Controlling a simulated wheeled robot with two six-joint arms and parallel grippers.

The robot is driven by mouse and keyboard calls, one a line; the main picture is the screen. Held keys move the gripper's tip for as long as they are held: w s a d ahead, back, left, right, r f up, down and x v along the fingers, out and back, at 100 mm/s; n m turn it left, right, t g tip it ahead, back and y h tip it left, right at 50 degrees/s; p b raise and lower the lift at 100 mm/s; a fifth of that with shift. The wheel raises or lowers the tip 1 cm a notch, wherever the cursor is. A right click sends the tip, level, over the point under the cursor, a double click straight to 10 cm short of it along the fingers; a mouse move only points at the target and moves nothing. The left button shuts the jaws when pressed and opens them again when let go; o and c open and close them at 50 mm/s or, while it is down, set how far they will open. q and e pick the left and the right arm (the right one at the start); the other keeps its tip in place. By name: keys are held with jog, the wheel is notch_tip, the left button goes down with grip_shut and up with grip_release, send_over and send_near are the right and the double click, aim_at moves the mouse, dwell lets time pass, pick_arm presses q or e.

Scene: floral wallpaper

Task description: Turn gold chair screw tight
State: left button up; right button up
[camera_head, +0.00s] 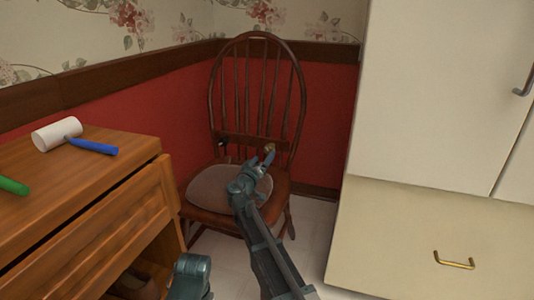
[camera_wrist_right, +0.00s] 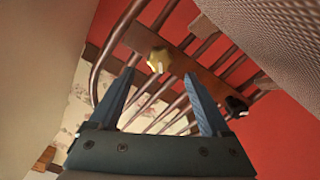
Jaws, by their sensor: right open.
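The brown wooden chair (camera_head: 214,95) stands in the corner with a grey-brown seat cushion (camera_head: 207,184). The gold screw (camera_head: 269,147) sits at the right end of the crossbar low on the chair's back. In the right wrist view the gold screw (camera_wrist_right: 158,60) lies beyond my fingertips, nearer the left finger in the picture. A black screw (camera_head: 223,143) is at the crossbar's left end and also shows in the right wrist view (camera_wrist_right: 237,106). My right gripper (camera_head: 268,158) is open and empty, just in front of the gold screw.
A wooden dresser (camera_head: 100,184) with an open drawer stands at left, holding a mallet (camera_head: 57,133) with a blue handle and a green-handled object (camera_head: 12,185). A cream cabinet (camera_head: 405,225) closes off the right side. Tiled floor shows between.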

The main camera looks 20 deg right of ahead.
aim_at(269, 151)
jog(key=v, duration=0.5)
jog(key=shift+s+a, duration=0.2)
jog(key=shift+s, duration=0.1)
jog(key=n, duration=2.1)
jog(key=shift+d+n, duration=0.1)
jog(key=shift+n, duration=0.2)
jog(key=n, duration=0.5)
jog(key=x, duration=1.4)
jog(key=shift+c, duration=0.2)
